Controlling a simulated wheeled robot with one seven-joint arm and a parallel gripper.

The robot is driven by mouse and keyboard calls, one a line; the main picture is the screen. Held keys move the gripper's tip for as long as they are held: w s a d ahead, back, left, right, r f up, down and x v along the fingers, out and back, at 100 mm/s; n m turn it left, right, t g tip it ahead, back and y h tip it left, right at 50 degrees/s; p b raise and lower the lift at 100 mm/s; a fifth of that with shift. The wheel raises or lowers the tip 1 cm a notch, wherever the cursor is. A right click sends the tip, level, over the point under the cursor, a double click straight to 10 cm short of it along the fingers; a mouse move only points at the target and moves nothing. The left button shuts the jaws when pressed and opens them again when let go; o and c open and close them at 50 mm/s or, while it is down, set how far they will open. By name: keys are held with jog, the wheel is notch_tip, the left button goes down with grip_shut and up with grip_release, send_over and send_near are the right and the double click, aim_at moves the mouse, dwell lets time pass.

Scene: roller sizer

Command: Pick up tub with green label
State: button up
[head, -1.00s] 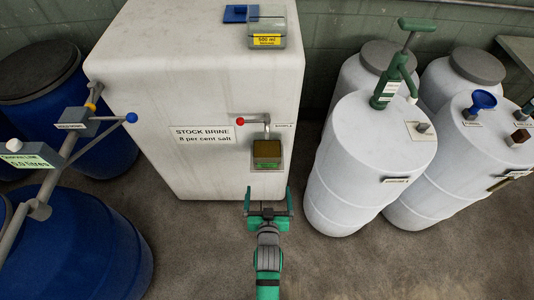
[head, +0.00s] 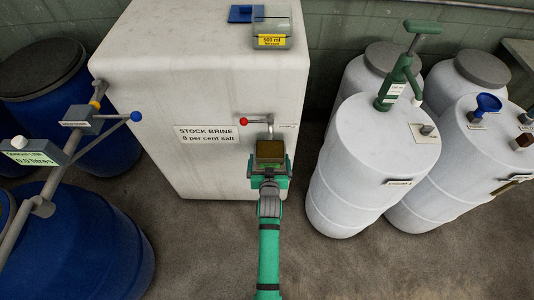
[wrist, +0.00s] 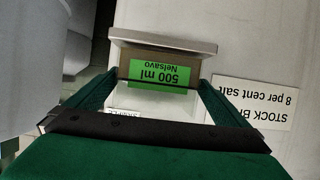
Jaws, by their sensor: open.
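The tub with the green label (wrist: 158,78) shows upside down in the wrist view, with "500 ml Nelsavo" on its label. It has brownish contents and a clear part. It rests on a small pale ledge (wrist: 165,42) on the front of the white tank. In the head view, the tub (head: 270,150) sits below the tap, and its label is hidden. My gripper (wrist: 157,88) is open, with one finger on each side of the tub. In the head view, my gripper (head: 270,172) is right in front of the tub. I cannot tell whether the fingers touch it.
The white "STOCK BRINE" tank (head: 160,90) stands behind the tub. A tap with a red knob (head: 244,121) is just above it. A yellow-labelled tub (head: 271,41) sits on the tank's top. White drums (head: 370,160) stand right, blue barrels (head: 85,250) left.

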aim_at(270, 154)
jog(key=x, duration=0.3)
jog(key=shift+w+d+f, duration=0.15)
jog(key=shift+w+d, duration=0.1)
jog(key=shift+d, duration=0.15)
jog(key=shift+w+a+f, duration=0.2)
jog(key=shift+w+a, duration=0.05)
jog(key=shift+w, duration=0.15)
